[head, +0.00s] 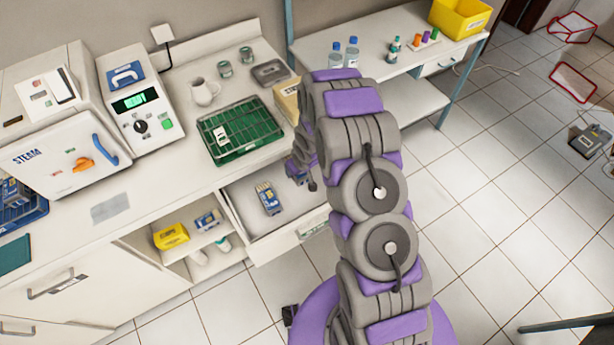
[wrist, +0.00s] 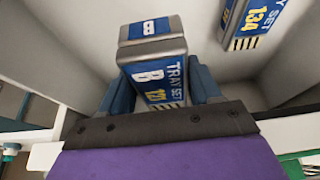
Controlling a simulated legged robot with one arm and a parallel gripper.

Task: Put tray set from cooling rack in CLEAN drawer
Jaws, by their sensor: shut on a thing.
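My gripper (wrist: 162,92) is shut on a grey tray set (wrist: 162,72) with a blue label reading "TRAY SET" and "B 121", held between its two blue fingers. In the wrist view the held tray set is within the pale walls of the open drawer; I cannot tell whether it touches the floor. A second tray set (wrist: 255,20), marked 134, lies in the drawer at the upper right; it also shows in the head view (head: 268,198). The open drawer (head: 290,222) is under the counter. My arm hides most of the gripper in the head view. The green rack (head: 240,130) on the counter looks empty except for a white tag.
A steam sterilizer (head: 70,150) stands at the left of the counter. An open cubby (head: 190,245) left of the drawer holds a yellow box (head: 171,236) and another tray set (head: 208,220). A side table (head: 385,50) with bottles is behind my arm.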

